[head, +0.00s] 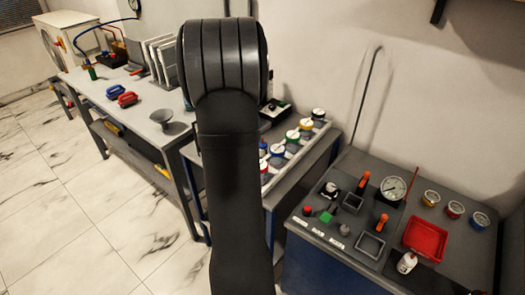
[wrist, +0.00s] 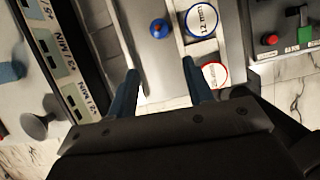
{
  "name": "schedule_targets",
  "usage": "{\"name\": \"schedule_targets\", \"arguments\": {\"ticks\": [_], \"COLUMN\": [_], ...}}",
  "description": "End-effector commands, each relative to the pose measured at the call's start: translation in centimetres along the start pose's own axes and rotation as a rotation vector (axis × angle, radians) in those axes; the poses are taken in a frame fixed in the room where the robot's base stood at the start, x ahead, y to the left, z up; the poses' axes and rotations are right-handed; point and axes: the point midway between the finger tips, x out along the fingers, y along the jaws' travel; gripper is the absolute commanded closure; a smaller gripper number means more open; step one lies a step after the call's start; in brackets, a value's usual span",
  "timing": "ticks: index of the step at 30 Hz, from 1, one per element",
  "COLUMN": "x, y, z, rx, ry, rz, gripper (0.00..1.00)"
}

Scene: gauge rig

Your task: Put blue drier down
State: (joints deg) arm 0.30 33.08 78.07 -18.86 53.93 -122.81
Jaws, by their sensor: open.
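In the wrist view, my gripper (wrist: 163,82) is open, with its two dark blue fingers spread and nothing between them. A round blue piece with a small orange-red tip (wrist: 159,28), which looks like the blue drier seen end-on, stands on a grey surface beyond the fingertips, apart from them. In the head view, my dark arm fills the middle and hides my gripper.
Beside the blue piece is a row of round labelled pots (wrist: 202,20); the row also shows in the head view (head: 292,136). A bench (head: 140,112) with a grey dish (head: 170,120) stands left. A gauge panel (head: 340,225) with a red tray (head: 426,238) stands right.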

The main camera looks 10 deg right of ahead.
Motion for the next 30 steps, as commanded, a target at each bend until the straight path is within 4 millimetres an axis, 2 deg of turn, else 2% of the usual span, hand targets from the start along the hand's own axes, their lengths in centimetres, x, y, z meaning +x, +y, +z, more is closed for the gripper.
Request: {"name": "schedule_targets", "arguments": {"ticks": [5,19,30], "x": [0.8,10.4,13.6], "y": [0.0,0.0,0.0], "z": [0.0,0.0,0.4], "rx": [-0.063,-0.061,-0.058], "ry": [-0.005,-0.004,-0.005], "rz": [-0.009,-0.009,-0.008], "gripper": [0.53,0.53,0.53]}}
